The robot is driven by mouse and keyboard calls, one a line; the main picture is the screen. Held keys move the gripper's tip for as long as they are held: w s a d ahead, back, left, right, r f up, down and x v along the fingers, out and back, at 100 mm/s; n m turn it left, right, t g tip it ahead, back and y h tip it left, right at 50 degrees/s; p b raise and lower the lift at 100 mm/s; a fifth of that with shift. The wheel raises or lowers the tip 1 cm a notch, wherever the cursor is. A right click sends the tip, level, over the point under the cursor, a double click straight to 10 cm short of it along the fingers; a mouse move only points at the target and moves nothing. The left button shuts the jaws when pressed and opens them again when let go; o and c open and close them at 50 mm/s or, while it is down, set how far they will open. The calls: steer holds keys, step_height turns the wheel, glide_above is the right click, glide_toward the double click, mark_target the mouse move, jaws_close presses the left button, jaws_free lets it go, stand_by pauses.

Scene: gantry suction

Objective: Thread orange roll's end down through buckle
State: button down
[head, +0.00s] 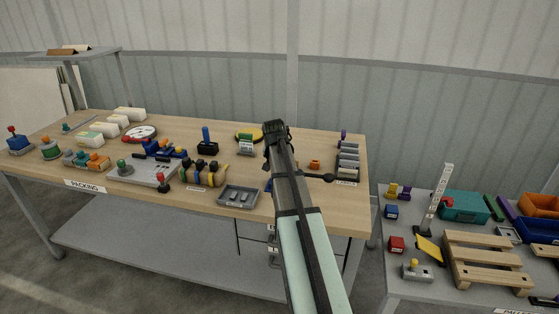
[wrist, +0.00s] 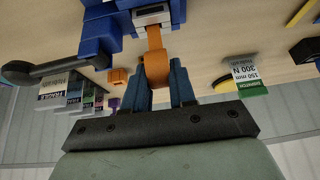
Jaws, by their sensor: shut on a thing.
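In the wrist view, an orange strap (wrist: 154,45) runs from a pale grey, slotted frame, apparently the buckle (wrist: 152,13), to my gripper (wrist: 163,78). The blue fingers are shut on the strap's end, which bends between them. The frame sits on a blue body (wrist: 102,32). Whether the strap passes through the buckle or only beside it I cannot tell. The roll itself is not clearly visible. In the head view, my arm covers the strap, buckle and fingers; only a little blue shows beside the arm.
A black round-ended lever (wrist: 40,70) extends beside the blue body. A small orange block (wrist: 118,77) and labelled blocks stand near it. A grey tray (head: 238,196) lies left of my arm. The packing table (head: 225,128) holds many items; a side table has a pallet (head: 485,262).

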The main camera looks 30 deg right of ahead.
steer(key=shift+f, duration=1.3)
steer(key=c, duration=0.8)
jaws_free()
steer(key=shift+c, duration=0.2)
steer(key=v, duration=1.3)
steer(key=shift+s+r, duration=0.2)
steer(key=shift+r, duration=0.15)
steer(key=shift+a, duration=0.1)
